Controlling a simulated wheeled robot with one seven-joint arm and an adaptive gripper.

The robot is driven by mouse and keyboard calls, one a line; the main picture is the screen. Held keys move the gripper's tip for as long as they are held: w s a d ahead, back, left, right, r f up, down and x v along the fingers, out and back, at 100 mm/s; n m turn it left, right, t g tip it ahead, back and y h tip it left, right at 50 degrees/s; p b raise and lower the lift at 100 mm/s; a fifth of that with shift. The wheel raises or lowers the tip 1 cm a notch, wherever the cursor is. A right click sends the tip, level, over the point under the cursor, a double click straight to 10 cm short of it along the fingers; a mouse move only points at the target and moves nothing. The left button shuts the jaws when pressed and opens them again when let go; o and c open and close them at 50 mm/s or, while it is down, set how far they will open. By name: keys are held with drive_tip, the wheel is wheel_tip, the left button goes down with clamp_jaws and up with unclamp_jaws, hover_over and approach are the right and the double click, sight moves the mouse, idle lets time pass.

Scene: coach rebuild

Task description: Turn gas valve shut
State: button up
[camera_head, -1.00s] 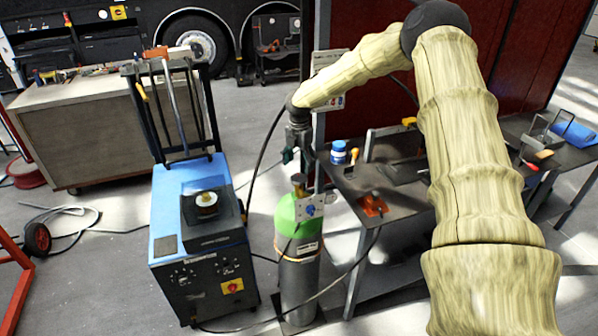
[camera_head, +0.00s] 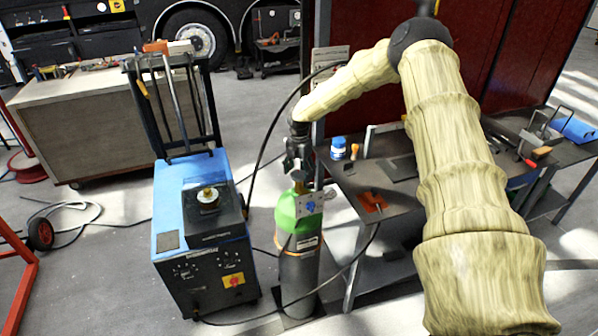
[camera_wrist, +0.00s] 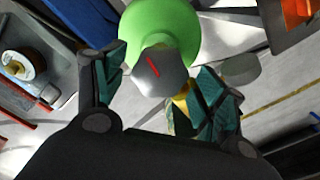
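The gas cylinder (camera_head: 299,262) stands upright, grey with a green shoulder (camera_head: 289,212). In the wrist view the green shoulder (camera_wrist: 158,28) shows behind a grey faceted valve knob (camera_wrist: 163,76) with a red mark on it. My gripper (camera_head: 298,172) is directly above the cylinder top, pointing down. In the wrist view its two teal-padded fingers (camera_wrist: 160,92) are spread on either side of the knob, with a gap visible at the left. The head view hides the knob behind the fingers. A yellowish part (camera_wrist: 181,100) shows beside the knob, near the right finger.
A blue welding machine (camera_head: 198,235) stands close left of the cylinder. A metal workbench (camera_head: 400,195) with a blue-lidded jar (camera_head: 338,148) and an orange item (camera_head: 373,201) is close on the right. A black hose loops around the cylinder. A red panel stands behind.

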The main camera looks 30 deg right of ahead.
drive_tip(key=c, duration=0.8)
drive_tip(key=shift+o, duration=0.2)
